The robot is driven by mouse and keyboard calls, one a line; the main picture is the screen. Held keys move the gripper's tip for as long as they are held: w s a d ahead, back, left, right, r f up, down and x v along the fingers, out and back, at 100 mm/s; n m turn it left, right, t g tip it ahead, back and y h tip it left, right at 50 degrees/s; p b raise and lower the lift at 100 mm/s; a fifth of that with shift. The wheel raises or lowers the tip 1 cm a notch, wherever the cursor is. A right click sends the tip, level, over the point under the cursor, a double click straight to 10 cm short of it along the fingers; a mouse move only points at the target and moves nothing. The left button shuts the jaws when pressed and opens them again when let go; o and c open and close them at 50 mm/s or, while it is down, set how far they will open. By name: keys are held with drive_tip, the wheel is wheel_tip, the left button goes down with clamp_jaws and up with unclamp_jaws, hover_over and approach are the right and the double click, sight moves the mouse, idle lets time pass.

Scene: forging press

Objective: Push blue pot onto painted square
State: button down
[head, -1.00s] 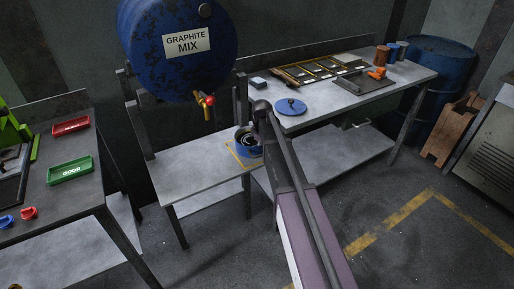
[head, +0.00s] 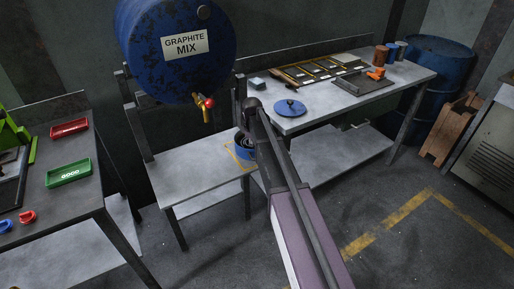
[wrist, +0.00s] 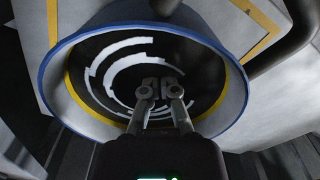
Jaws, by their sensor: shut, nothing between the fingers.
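The blue pot (head: 245,154) stands upright on the low bench, partly hidden behind my arm in the head view. In the wrist view the pot (wrist: 233,112) shows a blue rim, a yellow inner band and a dark inside with white arcs. The painted square's yellow outline (head: 231,154) shows left of and in front of the pot; its right side is hidden. Yellow lines of the square (wrist: 52,22) also show beside the rim in the wrist view. My gripper (wrist: 160,90) is shut and empty, its fingertips over the pot's opening; their depth is unclear.
The graphite drum (head: 178,45) with its red-handled tap (head: 207,103) hangs above the low bench (head: 190,178). A higher table (head: 345,100) at right holds a blue lid (head: 291,107) and trays. The low bench is clear left of the square.

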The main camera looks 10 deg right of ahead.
drive_tip(key=shift+s+r+p, duration=0.15)
drive_tip(key=shift+r+p, duration=0.15)
drive_tip(key=shift+r, duration=0.55)
wheel_tip(320, 180, up, 8)
drive_tip(key=p, duration=0.7)
drive_tip(key=shift+f+p, duration=0.15)
drive_tip(key=shift+p, duration=0.25)
drive_tip(key=s+r+m+p, duration=0.2)
drive_tip(key=s+m, duration=0.7)
drive_tip(key=s, duration=1.8)
drive_tip(key=shift+a+r+m, duration=0.2)
drive_tip(key=shift+a+m, duration=0.1)
drive_tip(key=shift+a, duration=0.1)
